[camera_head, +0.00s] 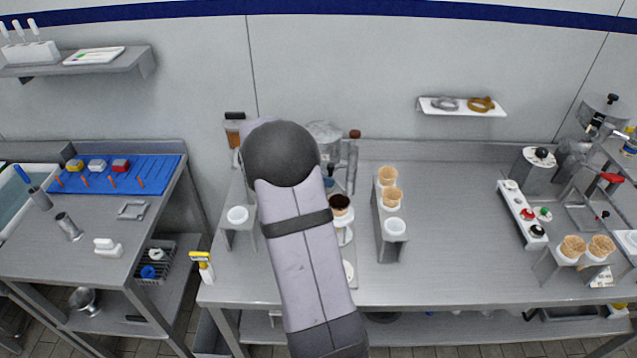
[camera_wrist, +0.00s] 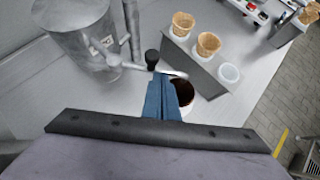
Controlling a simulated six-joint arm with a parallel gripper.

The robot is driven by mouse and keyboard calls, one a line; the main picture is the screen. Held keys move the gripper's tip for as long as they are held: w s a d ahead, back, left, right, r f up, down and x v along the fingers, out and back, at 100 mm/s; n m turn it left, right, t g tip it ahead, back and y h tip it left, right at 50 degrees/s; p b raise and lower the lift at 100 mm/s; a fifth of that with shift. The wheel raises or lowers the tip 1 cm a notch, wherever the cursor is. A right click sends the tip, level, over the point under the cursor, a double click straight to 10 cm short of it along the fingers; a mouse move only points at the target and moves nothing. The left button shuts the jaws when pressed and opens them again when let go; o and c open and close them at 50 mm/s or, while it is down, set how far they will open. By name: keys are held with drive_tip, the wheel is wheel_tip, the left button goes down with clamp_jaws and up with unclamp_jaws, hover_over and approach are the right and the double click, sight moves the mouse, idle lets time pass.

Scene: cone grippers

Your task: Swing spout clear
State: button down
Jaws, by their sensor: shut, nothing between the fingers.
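A metal dispenser drum (camera_wrist: 75,35) stands at upper left in the wrist view; its top shows behind my arm in the head view (camera_head: 322,130). A thin metal spout arm (camera_wrist: 125,66) reaches right from its lower side to a black knob (camera_wrist: 152,57). My gripper (camera_wrist: 160,78) is shut and empty, its blue fingertips just below the knob; I cannot tell whether they touch it. A dark-filled cup (camera_wrist: 183,88) is right beside the fingers, partly hidden by them.
A vertical metal post (camera_wrist: 132,25) stands beside the drum. A grey stand (camera_head: 388,238) with cones and a white cup is to the right. Bare table (camera_head: 450,240) lies beyond it, up to a button panel (camera_head: 522,214). Another small stand with a white cup (camera_head: 237,215) is left of my arm.

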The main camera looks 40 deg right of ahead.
drive_tip(key=d+n+t+b, duration=0.1)
drive_tip(key=s+d+n+t, duration=0.1)
drive_tip(key=d+n+t+b, duration=0.1)
drive_tip(key=n, duration=0.1)
drive_tip(key=shift+s+f+b, duration=0.2)
drive_tip(key=shift+s+b, duration=0.1)
drive_tip(key=shift+b, duration=0.05)
drive_tip(key=w+d+n+t+y+p, duration=0.2)
drive_tip(key=d+n+t+y, duration=0.3)
drive_tip(key=n, duration=0.5)
drive_tip(key=shift+w+d+r+t+p, duration=0.15)
drive_tip(key=shift+w+d+t+p, duration=0.25)
drive_tip(key=shift+d+t, duration=0.65)
drive_tip(key=shift+d+g, duration=0.25)
drive_tip(key=shift+d, duration=0.05)
drive_tip(key=shift+s, duration=0.2)
drive_tip(key=s+f+b+v, duration=0.1)
drive_tip(key=s+b+v, duration=0.1)
drive_tip(key=v, duration=1)
drive_tip(key=shift+s+f+b, duration=0.2)
drive_tip(key=shift+b, duration=0.6)
